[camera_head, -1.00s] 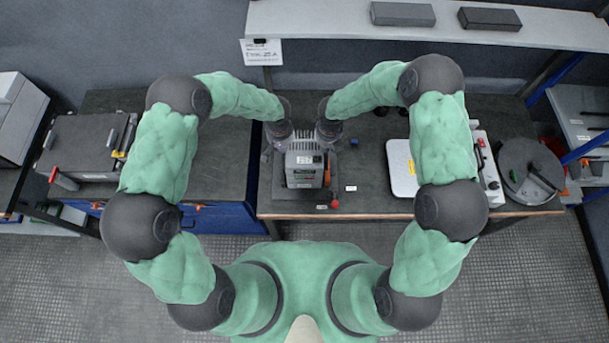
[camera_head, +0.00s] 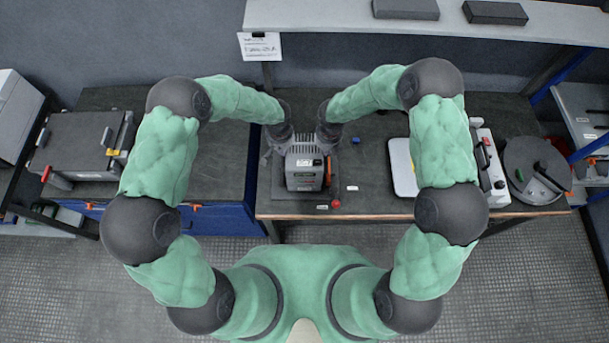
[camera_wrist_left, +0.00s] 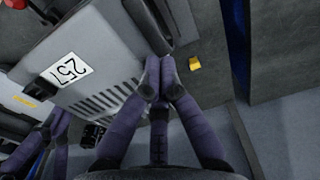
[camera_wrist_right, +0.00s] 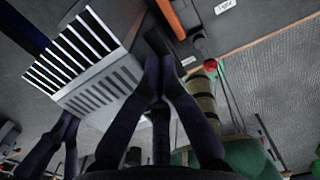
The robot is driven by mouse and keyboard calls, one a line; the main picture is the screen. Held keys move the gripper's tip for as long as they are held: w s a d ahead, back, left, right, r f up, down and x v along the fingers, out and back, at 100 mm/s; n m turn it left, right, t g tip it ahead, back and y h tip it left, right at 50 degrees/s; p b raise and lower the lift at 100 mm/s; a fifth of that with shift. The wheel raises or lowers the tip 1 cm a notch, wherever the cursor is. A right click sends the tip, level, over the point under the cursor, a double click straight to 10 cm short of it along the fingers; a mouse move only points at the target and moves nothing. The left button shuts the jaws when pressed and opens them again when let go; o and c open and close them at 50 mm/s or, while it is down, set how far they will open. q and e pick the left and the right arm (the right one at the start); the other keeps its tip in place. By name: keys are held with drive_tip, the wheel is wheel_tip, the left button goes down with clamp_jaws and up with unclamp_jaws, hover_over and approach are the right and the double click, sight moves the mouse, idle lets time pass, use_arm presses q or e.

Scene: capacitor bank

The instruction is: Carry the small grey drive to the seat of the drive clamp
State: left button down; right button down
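The drive clamp, with an orange lever (camera_head: 329,168) and red knob (camera_head: 336,203), is at and under the drive. Its seat is hidden, so I cannot tell whether the drive touches it.
A white-lidded case (camera_head: 402,165) and a round dark device (camera_head: 533,170) are on the bench to the right. A dark box (camera_head: 80,145) is on the left cabinet. A shelf (camera_head: 350,20) crosses behind. The bench has bare room beside the clamp's right.

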use_arm(q)
drive_tip(key=shift+d+f, duration=0.3)
drive_tip(key=shift+d, duration=0.15)
use_arm(e)
drive_tip(key=shift+a+f, duration=0.3)
drive_tip(key=shift+a, duration=0.15)
use_arm(q)
drive_tip(key=shift+a+r, duration=0.1)
drive_tip(key=shift+a, duration=0.1)
use_arm(e)
drive_tip(key=shift+d+r, duration=0.1)
drive_tip(key=shift+d, duration=0.1)
use_arm(q)
drive_tip(key=c, duration=1.5)
unclamp_jaws()
drive_tip(key=shift+a, duration=0.45)
use_arm(e)
drive_tip(key=shift+d, duration=0.45)
use_arm(q)
drive_tip(key=shift+a, duration=0.1)
use_arm(e)
drive_tip(key=shift+d, duration=0.1)
drive_tip(key=c, duration=1.5)
unclamp_jaws()
use_arm(q)
drive_tip(key=shift+r, duration=0.1)
use_arm(e)
drive_tip(key=shift+d, duration=0.1)
